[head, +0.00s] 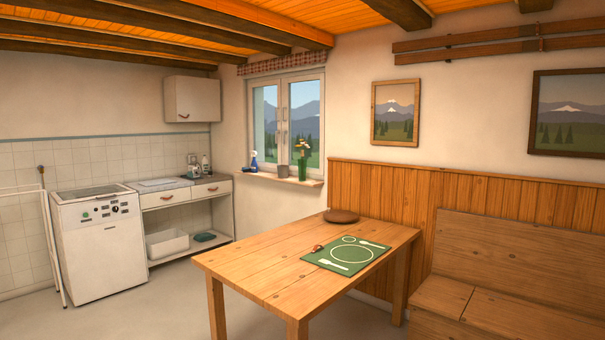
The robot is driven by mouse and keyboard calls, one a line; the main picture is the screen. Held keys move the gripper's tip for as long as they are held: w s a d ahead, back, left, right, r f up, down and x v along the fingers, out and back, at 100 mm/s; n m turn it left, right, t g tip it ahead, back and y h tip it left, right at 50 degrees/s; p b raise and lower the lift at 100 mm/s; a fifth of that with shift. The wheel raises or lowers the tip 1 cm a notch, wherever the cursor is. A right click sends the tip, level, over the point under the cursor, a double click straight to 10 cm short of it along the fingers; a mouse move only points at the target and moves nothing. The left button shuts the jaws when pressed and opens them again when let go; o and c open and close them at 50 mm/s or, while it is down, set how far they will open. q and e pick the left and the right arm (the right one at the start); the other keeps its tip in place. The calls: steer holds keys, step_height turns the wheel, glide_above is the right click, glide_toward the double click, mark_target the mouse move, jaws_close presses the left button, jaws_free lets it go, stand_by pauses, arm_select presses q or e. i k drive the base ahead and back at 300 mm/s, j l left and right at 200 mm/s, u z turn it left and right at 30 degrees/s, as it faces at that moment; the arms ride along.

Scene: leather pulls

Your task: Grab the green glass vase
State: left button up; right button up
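The green glass vase (302,169) stands upright on the window sill, toward its right end. Yellowish flowers (301,149) stick up out of it. It is small in the head view and stands clear of the window frame's right edge. Neither of my grippers shows in the head view.
On the sill (282,180) are a grey pot (283,171) and a blue spray bottle (254,162). A wooden table (260,272) with a green placemat (330,262) and a round brown object (341,216) stands in front. A bench (500,270) is right; floor is open at left.

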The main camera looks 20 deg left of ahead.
mark_target(301, 164)
steer(key=i+j+u, duration=0.4)
steer(key=i+u, duration=0.4)
steer(key=i+j+u, duration=0.1)
steer(key=i+u, duration=0.3)
steer(key=i+l+u, duration=0.1)
steer(key=i+u, duration=0.3)
steer(key=i+j+u, duration=0.1)
steer(key=i+u, duration=0.15)
steer(key=i, duration=0.6)
steer(key=i+u, duration=0.3)
steer(key=i, duration=0.55)
steer(key=i+z, duration=0.2)
steer(key=i, duration=0.65)
steer(key=i+j+z, duration=0.2)
steer(key=i, duration=0.65)
steer(key=i+l+z, duration=0.15)
steer(key=i+z, duration=0.6)
steer(key=i+j+z, duration=0.1)
steer(key=i+z, duration=0.3)
steer(key=i, duration=0.15)
steer(key=i+j+z, duration=0.2)
steer(key=i+z, duration=0.2)
